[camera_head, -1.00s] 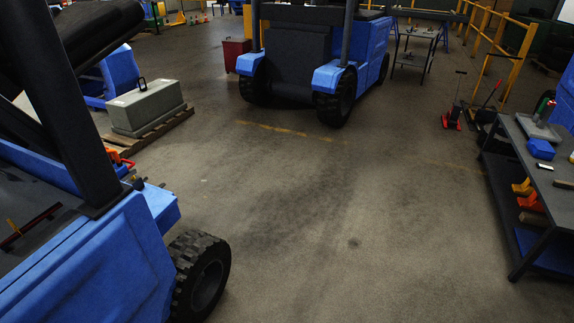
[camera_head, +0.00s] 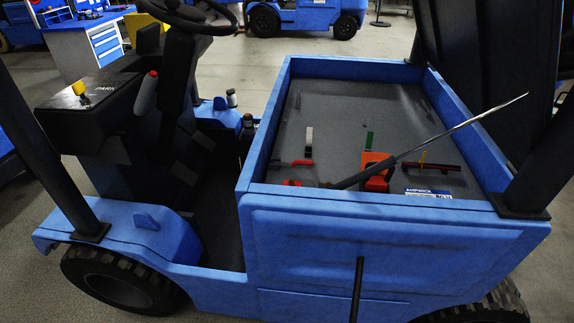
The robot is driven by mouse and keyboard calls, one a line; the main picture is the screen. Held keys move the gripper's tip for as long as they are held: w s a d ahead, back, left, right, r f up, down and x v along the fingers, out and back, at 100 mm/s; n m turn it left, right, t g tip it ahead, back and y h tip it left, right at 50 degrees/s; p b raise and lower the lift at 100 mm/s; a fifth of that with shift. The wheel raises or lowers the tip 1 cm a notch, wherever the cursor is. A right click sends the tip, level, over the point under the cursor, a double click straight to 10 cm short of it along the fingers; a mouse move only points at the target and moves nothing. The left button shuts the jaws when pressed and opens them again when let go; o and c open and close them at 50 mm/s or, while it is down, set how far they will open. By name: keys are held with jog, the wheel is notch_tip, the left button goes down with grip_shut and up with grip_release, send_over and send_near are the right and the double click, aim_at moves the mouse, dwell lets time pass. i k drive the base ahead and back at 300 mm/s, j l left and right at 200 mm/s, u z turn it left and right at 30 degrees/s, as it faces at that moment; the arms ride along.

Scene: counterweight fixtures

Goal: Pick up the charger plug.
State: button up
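I cannot pick out the charger plug for certain. An open tray-like compartment (camera_head: 350,105) on a blue truck holds several small items. Among them are an orange-red block (camera_head: 374,160), a red piece with a pale upright part (camera_head: 309,140), a small green piece (camera_head: 369,140) and a dark red bar (camera_head: 432,166) with a yellow upright bit. A long thin rod with a dark grip (camera_head: 440,137) slants up over the compartment's right side. My gripper is not in view.
The blue truck's steering wheel (camera_head: 188,14) and seat area stand left of the compartment. Dark posts rise at both sides. A blue workbench with drawers (camera_head: 98,42) stands at the back left. Another blue vehicle (camera_head: 306,17) is behind. Open floor (camera_head: 325,45) lies between.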

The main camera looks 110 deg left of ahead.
aim_at(377, 182)
jog(key=u, duration=3.05)
jog(key=i+j, duration=0.3)
jog(key=i+z, duration=0.05)
